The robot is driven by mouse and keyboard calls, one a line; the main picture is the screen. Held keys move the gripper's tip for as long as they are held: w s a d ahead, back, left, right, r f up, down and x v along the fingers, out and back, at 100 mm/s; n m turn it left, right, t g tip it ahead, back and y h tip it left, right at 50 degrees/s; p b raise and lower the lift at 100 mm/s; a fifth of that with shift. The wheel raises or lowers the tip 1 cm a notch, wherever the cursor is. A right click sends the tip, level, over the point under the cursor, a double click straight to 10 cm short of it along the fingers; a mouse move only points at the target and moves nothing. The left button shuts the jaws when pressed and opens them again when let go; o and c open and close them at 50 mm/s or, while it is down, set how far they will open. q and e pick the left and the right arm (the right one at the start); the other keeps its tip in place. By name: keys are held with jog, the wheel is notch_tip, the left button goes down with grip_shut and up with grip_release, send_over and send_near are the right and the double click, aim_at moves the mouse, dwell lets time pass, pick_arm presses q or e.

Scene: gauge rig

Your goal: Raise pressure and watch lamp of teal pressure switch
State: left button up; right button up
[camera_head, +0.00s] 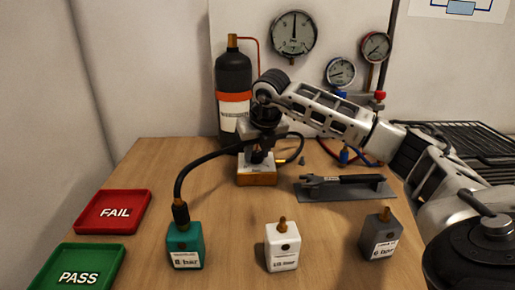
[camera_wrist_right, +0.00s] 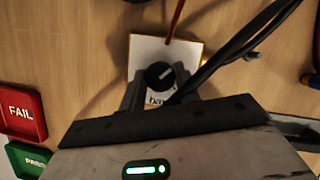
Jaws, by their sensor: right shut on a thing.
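The teal pressure switch (camera_head: 185,248) stands upright at the front left of the table. A black hose (camera_head: 181,180) runs from its top to the regulator box (camera_head: 257,178). No lit lamp shows on the switch; its front is small in the picture. My right gripper (camera_head: 259,143) points down over the regulator box and is shut on its black knob (camera_wrist_right: 160,75). The knob shows between the fingers in the right wrist view, with the box's white top (camera_wrist_right: 145,48) beneath. The large gauge (camera_head: 294,35) on the wall panel has its needle roughly upright. My left gripper is not in view.
A white switch (camera_head: 282,248) and a grey switch (camera_head: 380,237) stand in the front row. A red FAIL tray (camera_head: 113,229) and green PASS tray (camera_head: 62,283) lie left. Behind are a dark gas bottle (camera_head: 233,75), two smaller gauges and a grey plate (camera_head: 350,192) with a tool.

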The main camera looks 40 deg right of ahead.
jog(key=shift+w+r+m+h, duration=0.1)
jog(key=shift+m+h, duration=0.2)
jog(key=shift+m, duration=0.5)
jog(key=o, duration=1)
jog(key=p+v, duration=0.1)
jog(key=v, duration=1.5)
jog(key=shift+w, duration=0.15)
